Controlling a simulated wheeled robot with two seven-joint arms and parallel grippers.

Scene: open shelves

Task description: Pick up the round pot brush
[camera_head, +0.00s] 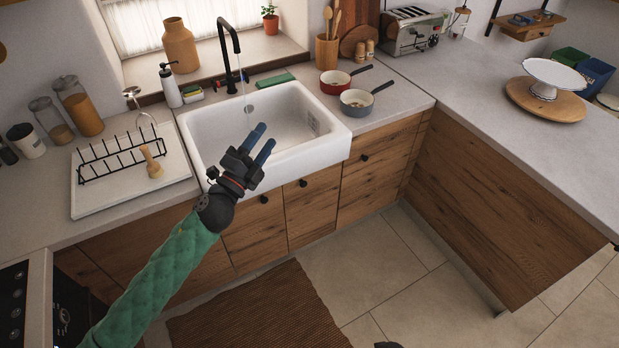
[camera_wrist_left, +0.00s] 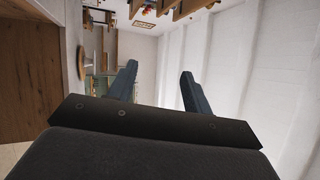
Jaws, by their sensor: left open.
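The round pot brush (camera_head: 153,163) has a pale wooden handle and a light bristle head. It stands on the white draining board (camera_head: 95,202), at the right end of the black wire rack (camera_head: 112,158), left of the sink. My left gripper (camera_head: 264,143) is over the front of the white sink (camera_head: 335,142), to the right of the brush and apart from it. Its blue fingers are open and empty. The fingers (camera_wrist_left: 158,90) also show open in the left wrist view, where the brush is not seen.
A black tap (camera_head: 229,55) rises behind the sink, with water running. A soap dispenser (camera_head: 171,85) stands behind the board. Glass jars (camera_head: 80,105) stand at the left. Two small pans (camera_head: 356,102) sit right of the sink.

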